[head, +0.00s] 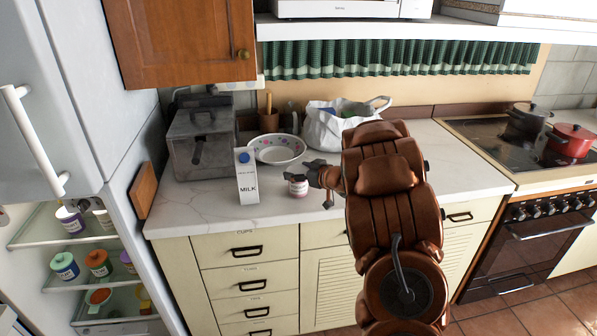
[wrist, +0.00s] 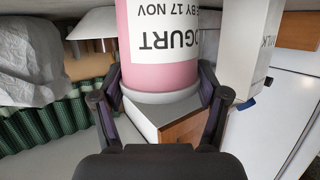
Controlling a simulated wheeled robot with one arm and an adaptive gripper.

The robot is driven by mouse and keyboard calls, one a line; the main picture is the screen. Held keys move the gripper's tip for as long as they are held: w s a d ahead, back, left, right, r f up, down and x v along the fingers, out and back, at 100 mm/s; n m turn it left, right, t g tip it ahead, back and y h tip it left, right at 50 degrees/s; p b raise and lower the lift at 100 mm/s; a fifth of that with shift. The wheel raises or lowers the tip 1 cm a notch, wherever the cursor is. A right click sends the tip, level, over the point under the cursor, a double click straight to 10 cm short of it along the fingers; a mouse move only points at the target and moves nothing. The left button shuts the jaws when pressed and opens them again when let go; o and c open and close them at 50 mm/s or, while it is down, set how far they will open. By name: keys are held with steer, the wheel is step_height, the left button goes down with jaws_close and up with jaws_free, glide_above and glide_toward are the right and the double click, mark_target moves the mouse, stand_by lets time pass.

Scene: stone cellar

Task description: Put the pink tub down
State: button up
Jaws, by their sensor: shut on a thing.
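The pink tub (head: 298,188) is a small pink and white yogurt tub in front of the bowl on the counter (head: 200,200). My gripper (head: 314,182) reaches it from the right. In the wrist view the tub (wrist: 168,45) fills the top middle, its yogurt label upside down in the picture. The fingers of my gripper (wrist: 160,82) sit on both sides of it, shut on it. I cannot tell whether its base touches the counter or hangs just above it.
A milk carton (head: 247,182) stands close left of the tub. A patterned bowl (head: 277,155) and a white bag (head: 330,131) stand behind. A grey metal box (head: 200,145) is at the back left. Bare counter lies in front. Pots (head: 572,143) sit on the stove.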

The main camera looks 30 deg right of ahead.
steer(key=shift+f, duration=0.15)
steer(key=o, duration=1.1)
steer(key=shift+r, duration=0.25)
steer(key=b+v, duration=0.1)
steer(key=v, duration=1.1)
steer(key=shift+b, duration=0.4)
